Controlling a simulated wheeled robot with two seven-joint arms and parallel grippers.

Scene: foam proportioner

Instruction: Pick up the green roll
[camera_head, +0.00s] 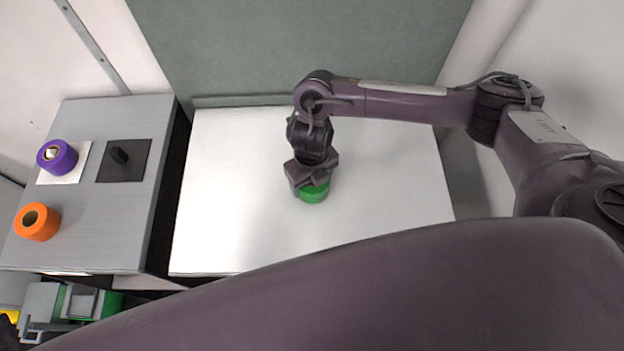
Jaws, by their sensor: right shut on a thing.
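The green roll (314,194) is at the middle of the white table (230,215). My right gripper (311,182) points down over it and is shut on it, covering its top and back. Only the front part of the roll shows. I cannot tell whether the roll touches the table or is slightly above it. My left gripper is not in view.
A grey side table (105,215) at the left bears a purple roll (57,156) on a white square, an orange roll (37,221) and a dark plate (124,162) with a black knob. A dark gap separates the tables. The white table is otherwise clear.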

